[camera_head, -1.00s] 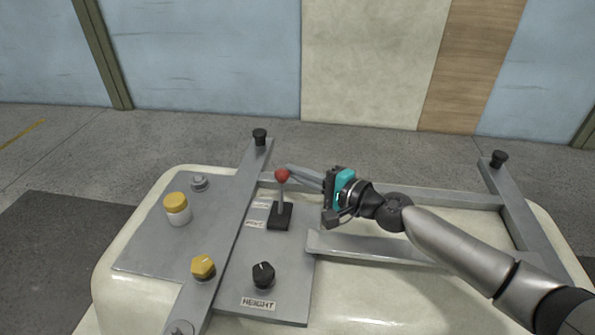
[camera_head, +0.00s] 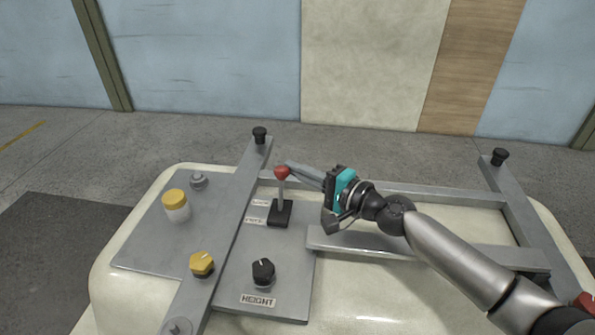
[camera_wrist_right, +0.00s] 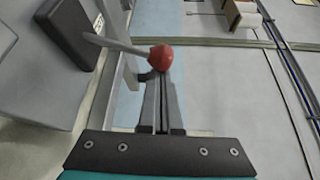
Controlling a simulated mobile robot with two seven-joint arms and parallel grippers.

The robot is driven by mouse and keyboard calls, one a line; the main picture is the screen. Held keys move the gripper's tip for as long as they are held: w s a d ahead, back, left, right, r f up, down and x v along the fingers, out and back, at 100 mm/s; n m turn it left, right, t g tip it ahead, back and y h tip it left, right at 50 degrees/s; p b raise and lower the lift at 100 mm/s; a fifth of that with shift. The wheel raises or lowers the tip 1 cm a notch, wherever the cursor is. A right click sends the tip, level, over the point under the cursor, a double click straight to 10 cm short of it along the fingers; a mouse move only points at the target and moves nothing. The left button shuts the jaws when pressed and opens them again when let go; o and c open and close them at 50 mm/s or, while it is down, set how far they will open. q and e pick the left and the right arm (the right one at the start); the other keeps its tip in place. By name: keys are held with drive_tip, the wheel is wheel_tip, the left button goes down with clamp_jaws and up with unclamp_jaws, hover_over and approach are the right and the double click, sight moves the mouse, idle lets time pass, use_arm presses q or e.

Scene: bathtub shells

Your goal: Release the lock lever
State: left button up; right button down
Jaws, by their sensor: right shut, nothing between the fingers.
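The lock lever is a thin metal rod with a red ball knob (camera_head: 282,172) on a black base (camera_head: 281,212), mounted on the grey control panel. It stands nearly upright. My right gripper (camera_head: 290,166) is shut and empty, its fingertips beside and slightly right of the knob. In the right wrist view, the red knob (camera_wrist_right: 161,57) lies just past the shut fingertips (camera_wrist_right: 160,80); I cannot tell whether they touch. My left gripper is not in view.
A yellow-capped jar (camera_head: 175,205), a yellow knob (camera_head: 202,264) and a black knob (camera_head: 263,270) above a HEIGHT label stand on the panel and bars. Black-topped posts (camera_head: 260,136) rise at the back. Metal rails (camera_head: 420,250) run beneath my right arm.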

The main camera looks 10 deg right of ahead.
sight(286, 172)
drive_tip(key=shift+s+a, duration=0.1)
drive_tip(key=shift+s, duration=0.05)
drive_tip(key=shift+s+a+r+b, duration=0.15)
drive_tip(key=shift+s+b, duration=0.25)
drive_tip(key=shift+b, duration=0.2)
drive_tip(key=shift+s+a+r+n+b, duration=0.1)
drive_tip(key=shift+s+a+n+b, duration=0.2)
drive_tip(key=shift+s, duration=0.1)
drive_tip(key=shift+s+r+n+t+y, duration=0.2)
drive_tip(key=shift+s+n+t+y, duration=0.1)
drive_tip(key=shift+s+n+t, duration=0.1)
drive_tip(key=shift+s+a+r, duration=0.1)
drive_tip(key=shift+s+a, duration=0.2)
drive_tip(key=shift+s, duration=0.25)
drive_tip(key=shift+s+a, duration=0.2)
drive_tip(key=shift+s, duration=0.35)
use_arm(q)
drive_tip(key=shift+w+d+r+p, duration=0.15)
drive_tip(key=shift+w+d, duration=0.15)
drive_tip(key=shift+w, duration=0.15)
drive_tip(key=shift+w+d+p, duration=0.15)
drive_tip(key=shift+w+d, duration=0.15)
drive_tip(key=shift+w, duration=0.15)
use_arm(e)
drive_tip(key=shift+s+a, duration=0.3)
drive_tip(key=shift+s, duration=0.4)
